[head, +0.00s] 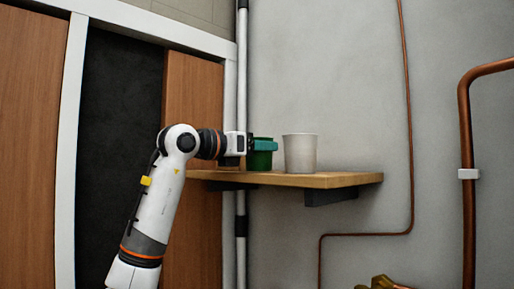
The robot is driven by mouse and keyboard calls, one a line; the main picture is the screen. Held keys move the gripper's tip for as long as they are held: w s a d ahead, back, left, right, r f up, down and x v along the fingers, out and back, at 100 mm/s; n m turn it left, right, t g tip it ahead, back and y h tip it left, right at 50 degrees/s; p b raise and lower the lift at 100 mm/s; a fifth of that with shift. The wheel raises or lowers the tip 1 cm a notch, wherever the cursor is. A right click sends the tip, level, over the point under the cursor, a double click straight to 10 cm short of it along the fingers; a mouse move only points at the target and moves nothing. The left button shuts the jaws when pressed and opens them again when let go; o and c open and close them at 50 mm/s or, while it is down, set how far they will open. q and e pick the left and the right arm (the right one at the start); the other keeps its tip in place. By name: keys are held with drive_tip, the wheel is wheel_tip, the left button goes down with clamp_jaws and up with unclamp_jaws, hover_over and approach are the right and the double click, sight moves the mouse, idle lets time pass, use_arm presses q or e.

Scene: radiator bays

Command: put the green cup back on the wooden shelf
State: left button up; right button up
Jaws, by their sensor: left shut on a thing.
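The green cup (260,160) is upright at the left part of the wooden shelf (330,180), its base at the level of the shelf top. I cannot tell for sure whether it rests on the board. My left gripper (266,146) is shut on the green cup near its rim, reaching in from the left. The gripper's teal fingers cover part of the cup. My right gripper is not in view.
A white cup (300,153) stands on the shelf just right of the green cup. A white vertical pipe (241,80) runs behind my left wrist. Copper pipes (466,150) run on the wall at right. The shelf's right end is clear.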

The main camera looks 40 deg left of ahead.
use_arm(q)
drive_tip(key=shift+w+d+f, duration=0.1)
drive_tip(key=shift+f, duration=0.1)
drive_tip(key=o, duration=1)
drive_tip(key=shift+w+d, duration=0.1)
drive_tip(key=shift+d, duration=0.05)
drive_tip(key=shift+r, duration=0.25)
drive_tip(key=shift+s+a+f, duration=0.15)
drive_tip(key=shift+s+a, duration=0.05)
drive_tip(key=shift+s, duration=0.2)
drive_tip(key=s+a+b, duration=0.1)
drive_tip(key=s+b, duration=0.3)
drive_tip(key=s, duration=0.7)
drive_tip(key=shift+s+a+b, duration=0.15)
drive_tip(key=shift+b, duration=0.25)
